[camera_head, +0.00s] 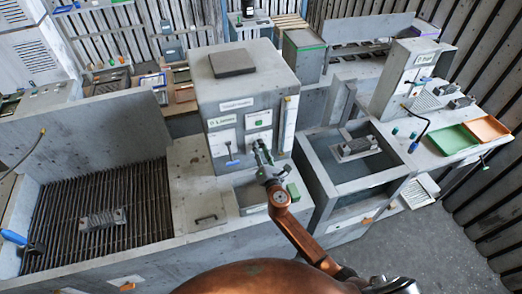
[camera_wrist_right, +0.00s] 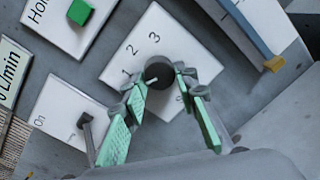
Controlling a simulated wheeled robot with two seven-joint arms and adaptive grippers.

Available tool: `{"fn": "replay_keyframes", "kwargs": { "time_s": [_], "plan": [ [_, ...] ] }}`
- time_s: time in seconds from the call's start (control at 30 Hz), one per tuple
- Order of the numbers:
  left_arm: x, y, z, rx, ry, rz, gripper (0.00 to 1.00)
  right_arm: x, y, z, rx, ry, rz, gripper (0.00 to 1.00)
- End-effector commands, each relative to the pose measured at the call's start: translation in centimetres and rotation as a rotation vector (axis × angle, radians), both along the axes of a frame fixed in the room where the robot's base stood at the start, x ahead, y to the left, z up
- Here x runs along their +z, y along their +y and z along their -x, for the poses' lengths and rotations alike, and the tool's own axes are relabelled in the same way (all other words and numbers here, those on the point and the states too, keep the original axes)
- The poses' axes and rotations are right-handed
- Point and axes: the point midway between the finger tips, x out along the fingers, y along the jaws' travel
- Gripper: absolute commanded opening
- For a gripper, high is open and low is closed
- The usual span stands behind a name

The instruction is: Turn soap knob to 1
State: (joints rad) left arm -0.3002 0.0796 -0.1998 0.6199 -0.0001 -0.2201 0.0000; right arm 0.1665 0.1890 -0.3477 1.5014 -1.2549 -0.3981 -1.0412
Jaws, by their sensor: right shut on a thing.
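The soap knob (camera_wrist_right: 158,73) is a dark round knob on a white plate (camera_wrist_right: 146,24) marked 1, 2 and 3 in the right wrist view. A small pale mark shows near its lower left edge; I cannot tell surely which number it points at. My right gripper (camera_wrist_right: 161,83) has its green-padded fingers on either side of the knob and is shut on it. In the head view my right gripper (camera_head: 262,154) is at the front of the grey cabinet (camera_head: 237,96), hiding the knob there. My left gripper is not in view.
A green square button (camera_wrist_right: 80,12) and a dark lever (camera_wrist_right: 86,130) by an "On" label sit left of the knob. A blue-edged panel (camera_wrist_right: 238,28) is close on the right. In the head view, a grated basin (camera_head: 90,195) lies left and an open-topped grey frame (camera_head: 330,165) stands right.

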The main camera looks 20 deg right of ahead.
Motion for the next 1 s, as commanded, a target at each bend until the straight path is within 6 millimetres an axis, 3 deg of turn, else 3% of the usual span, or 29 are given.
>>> {"fn": "replay_keyframes", "kwargs": {
  "time_s": [0.5,1.0],
  "plan": [
    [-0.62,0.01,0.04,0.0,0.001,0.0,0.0,0.09,-0.06,0.01,-0.003,0.011,-0.32,0.03],
    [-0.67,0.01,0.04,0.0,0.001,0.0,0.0,0.11,-0.05,0.01,-0.003,0.013,-0.371,0.03]
  ]
}}
